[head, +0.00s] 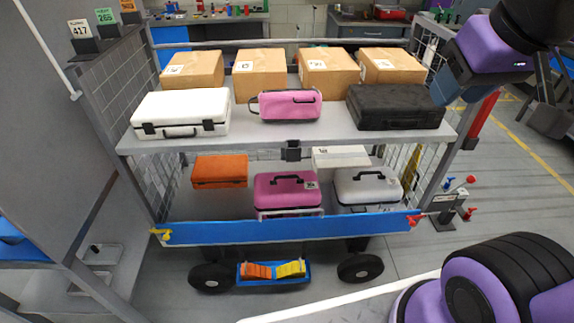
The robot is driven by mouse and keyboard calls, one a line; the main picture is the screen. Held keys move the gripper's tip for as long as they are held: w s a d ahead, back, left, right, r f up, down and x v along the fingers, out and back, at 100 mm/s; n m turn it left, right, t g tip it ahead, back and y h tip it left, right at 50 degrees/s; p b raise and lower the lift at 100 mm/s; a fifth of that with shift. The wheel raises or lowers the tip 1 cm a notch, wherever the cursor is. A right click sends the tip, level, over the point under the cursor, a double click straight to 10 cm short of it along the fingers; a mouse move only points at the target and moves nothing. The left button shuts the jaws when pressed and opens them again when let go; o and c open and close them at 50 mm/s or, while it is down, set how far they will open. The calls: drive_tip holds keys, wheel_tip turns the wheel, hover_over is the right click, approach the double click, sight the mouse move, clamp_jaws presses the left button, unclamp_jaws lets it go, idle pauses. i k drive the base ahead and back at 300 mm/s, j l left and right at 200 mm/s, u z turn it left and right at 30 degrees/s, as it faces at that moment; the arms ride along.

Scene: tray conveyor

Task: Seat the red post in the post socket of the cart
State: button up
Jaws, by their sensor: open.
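The cart (300,133) stands in front of me with two loaded shelves. A red post (483,118) shows at its right side, beside the grey corner upright; its upper end is hidden behind my arm. I cannot tell whether its lower end is in a socket. My gripper (454,88) is at the upper right, by the cart's right end and the black case. It is open, and no object shows in it.
Cardboard boxes (262,72), a white case (180,113), a pink case (285,105) and a black case (395,107) fill the upper shelf. A blue bar (290,230) crosses the lower front.

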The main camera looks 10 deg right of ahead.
sight(335, 127)
drive_tip(key=z, duration=1.3)
drive_tip(key=i+l+u, duration=0.4)
drive_tip(key=i+l, duration=0.5)
drive_tip(key=l, duration=0.1)
